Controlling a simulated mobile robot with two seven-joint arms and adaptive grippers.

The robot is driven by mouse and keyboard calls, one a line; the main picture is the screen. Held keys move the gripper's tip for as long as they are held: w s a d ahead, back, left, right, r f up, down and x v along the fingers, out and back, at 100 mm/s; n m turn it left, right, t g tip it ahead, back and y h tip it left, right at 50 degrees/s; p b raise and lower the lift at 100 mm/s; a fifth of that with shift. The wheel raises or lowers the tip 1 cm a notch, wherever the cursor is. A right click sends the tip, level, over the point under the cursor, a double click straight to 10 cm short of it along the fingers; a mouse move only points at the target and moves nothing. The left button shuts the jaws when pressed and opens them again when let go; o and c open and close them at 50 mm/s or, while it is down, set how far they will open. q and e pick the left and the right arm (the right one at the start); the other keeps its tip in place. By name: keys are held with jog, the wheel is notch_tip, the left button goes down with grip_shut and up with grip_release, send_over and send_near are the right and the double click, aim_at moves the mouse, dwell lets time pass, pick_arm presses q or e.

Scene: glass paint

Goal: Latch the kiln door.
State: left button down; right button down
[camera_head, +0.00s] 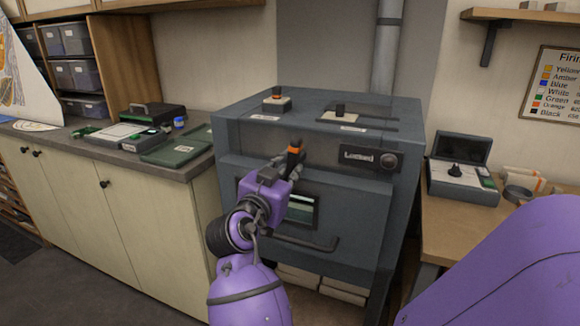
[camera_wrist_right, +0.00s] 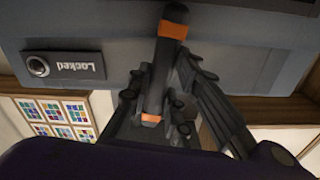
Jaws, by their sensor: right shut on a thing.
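The grey kiln (camera_head: 345,238) stands in the middle of the head view, its front door closed as far as I can see. A black latch handle with an orange band (camera_head: 294,153) sits high on its front. My right gripper (camera_head: 290,164) is shut on this handle. In the right wrist view, the handle (camera_wrist_right: 160,70) runs between the fingers, with orange near both ends. A plate reading "Locked" (camera_head: 357,157) with a round fitting is right of the handle; it shows upside down in the wrist view (camera_wrist_right: 78,67). My left gripper is out of view.
Two small controls (camera_head: 277,99) (camera_head: 340,111) sit on the kiln's top. A counter (camera_head: 190,163) with trays and boxes is at left. A wooden table (camera_head: 445,233) with an open grey case (camera_head: 462,180) is at right. A bar handle (camera_head: 310,246) crosses the lower door.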

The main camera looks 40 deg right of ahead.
jog(key=shift+f+n+p, duration=0.1)
jog(key=shift+n+p, duration=0.2)
jog(key=shift+n, duration=0.6)
jog(key=c, duration=1.6)
grip_release()
jog(key=shift+a, duration=0.15)
jog(key=v, duration=1.1)
jog(key=shift+s+a, duration=0.15)
jog(key=shift+a, duration=0.25)
jog(key=shift+n, duration=0.3)
